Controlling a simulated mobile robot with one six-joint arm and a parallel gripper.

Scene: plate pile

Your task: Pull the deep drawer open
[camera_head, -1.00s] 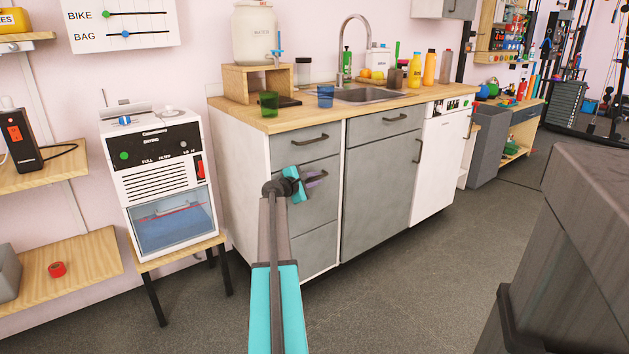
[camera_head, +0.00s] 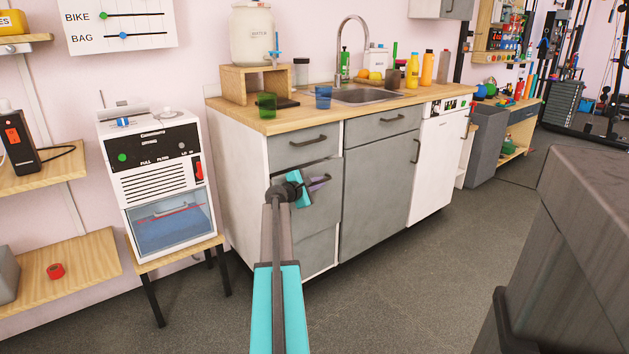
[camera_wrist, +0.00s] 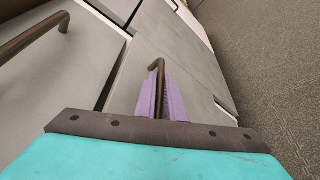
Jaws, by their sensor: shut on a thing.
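The drawer stack is the left column of the grey-fronted cabinet. The drawer (camera_head: 322,207) below the top one stands slightly forward, with a dark gap along its upper edge. My gripper (camera_head: 318,183) is in front of it, its purple fingers shut on that drawer's bar handle (camera_wrist: 157,66). In the wrist view the fingers (camera_wrist: 162,97) close around the handle, and part of the handle is hidden between them. The top drawer (camera_head: 303,146) is shut. My arm hides part of the lower fronts.
A wooden counter (camera_head: 225,108) above carries a green cup (camera_head: 266,105), a blue cup (camera_head: 323,97) and a sink (camera_head: 365,96). A machine on a stool (camera_head: 157,180) stands left. A dark block (camera_head: 590,230) stands near on the right. The floor before the cabinet is clear.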

